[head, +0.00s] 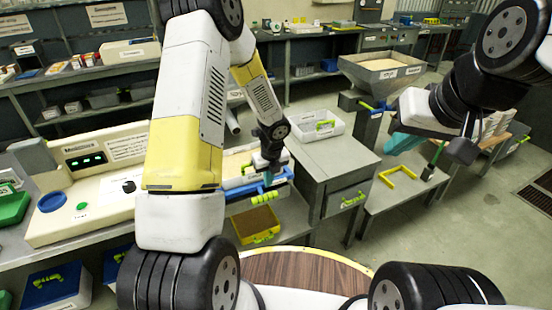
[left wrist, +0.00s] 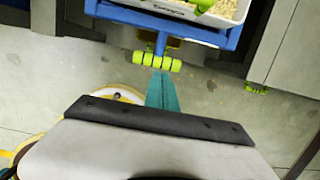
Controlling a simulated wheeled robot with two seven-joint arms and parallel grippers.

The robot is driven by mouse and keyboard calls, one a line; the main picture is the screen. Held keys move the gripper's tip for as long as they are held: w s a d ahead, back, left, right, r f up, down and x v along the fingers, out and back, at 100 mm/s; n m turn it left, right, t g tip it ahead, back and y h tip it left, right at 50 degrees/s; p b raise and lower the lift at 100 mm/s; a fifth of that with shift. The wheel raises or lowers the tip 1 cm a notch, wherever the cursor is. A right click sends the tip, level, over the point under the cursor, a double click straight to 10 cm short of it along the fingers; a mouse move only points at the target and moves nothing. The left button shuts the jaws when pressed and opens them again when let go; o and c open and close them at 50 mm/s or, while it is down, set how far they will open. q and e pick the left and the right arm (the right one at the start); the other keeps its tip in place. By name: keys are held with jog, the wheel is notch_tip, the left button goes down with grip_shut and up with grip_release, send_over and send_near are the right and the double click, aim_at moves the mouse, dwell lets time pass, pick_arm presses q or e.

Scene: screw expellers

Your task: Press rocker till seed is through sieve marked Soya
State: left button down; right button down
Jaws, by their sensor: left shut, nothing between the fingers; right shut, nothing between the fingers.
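A blue frame (left wrist: 190,30), which looks like the rocker, carries a white tray (left wrist: 222,8) of pale seed in the left wrist view. The tray's label is too blurred to read as Soya. A lime-green grip (left wrist: 158,61) sticks out from the frame on a blue stem; the grip also shows in the head view (head: 242,193). My left gripper (left wrist: 163,80) is shut and empty, its teal fingers close to the grip; contact cannot be told. It also shows in the head view (head: 269,177). My right gripper (head: 402,143) is shut and empty, far from the rocker.
A yellow box (head: 256,224) of brown material sits low under the frame. A cream machine (head: 90,190) with a lit display stands left. A grey cabinet (head: 330,165) with a white basket (head: 316,125) is right of the frame. A hopper (head: 382,72) stands behind. The floor at right is clear.

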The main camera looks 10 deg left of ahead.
pick_arm(q)
jog(key=f, duration=0.4)
jog(key=w+f, duration=0.1)
jog(key=f, duration=0.1)
jog(key=shift+a+f, duration=0.4)
jog(key=f, duration=0.5)
jog(key=shift+s+d+f, duration=0.1)
jog(key=shift+s+f, duration=0.15)
jog(key=shift+s, duration=0.1)
jog(key=shift+r, duration=0.1)
send_near(267, 196)
jog(key=s+d+r, duration=0.2)
jog(key=s, duration=0.1)
jog(key=shift+r, duration=0.15)
jog(key=shift+w, duration=0.1)
dwell(1.7)
